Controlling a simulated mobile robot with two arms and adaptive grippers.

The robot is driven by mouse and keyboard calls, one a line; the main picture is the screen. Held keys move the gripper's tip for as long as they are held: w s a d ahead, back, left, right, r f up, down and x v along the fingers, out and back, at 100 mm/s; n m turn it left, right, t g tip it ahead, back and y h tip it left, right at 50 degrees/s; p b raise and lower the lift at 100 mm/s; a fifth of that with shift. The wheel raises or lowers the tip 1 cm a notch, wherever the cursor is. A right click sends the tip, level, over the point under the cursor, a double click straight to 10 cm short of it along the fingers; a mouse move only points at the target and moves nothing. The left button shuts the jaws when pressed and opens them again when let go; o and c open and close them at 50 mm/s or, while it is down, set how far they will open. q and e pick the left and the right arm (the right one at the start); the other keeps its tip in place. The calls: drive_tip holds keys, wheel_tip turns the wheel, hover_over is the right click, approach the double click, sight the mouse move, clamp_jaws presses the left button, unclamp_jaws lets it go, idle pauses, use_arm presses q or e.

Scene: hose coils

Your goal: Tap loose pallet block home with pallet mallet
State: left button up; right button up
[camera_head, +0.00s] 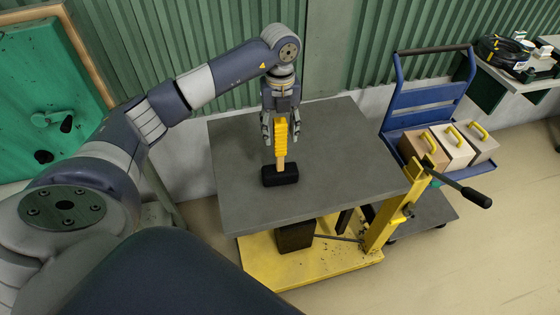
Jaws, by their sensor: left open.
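The pallet mallet stands upright on the grey lift table, with its black head (280,175) down and its yellow grip (281,132) pointing up. My left gripper (281,140) comes down over the grip from above. Its fingers are open, one on each side of the grip; whether either touches it I cannot tell. The grip's top end is hidden by the gripper. I cannot make out a loose pallet block for certain. My right gripper is out of view.
The grey tabletop (350,150) is otherwise clear. Its yellow base (255,262) and a dark brown block-like shape (295,236) show below. A blue cart (430,122) with boxes with yellow handles stands at right. A green panel (30,90) is at left.

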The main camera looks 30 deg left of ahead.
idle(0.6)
use_arm(q)
clamp_jaws()
drive_tip(key=shift+r+p, duration=0.35)
drive_tip(key=shift+r, duration=0.3)
drive_tip(key=shift+w+r, duration=0.1)
drive_tip(key=shift+r, duration=0.1)
drive_tip(key=shift+r+p, duration=2.35)
drive_tip(key=shift+r, duration=0.95)
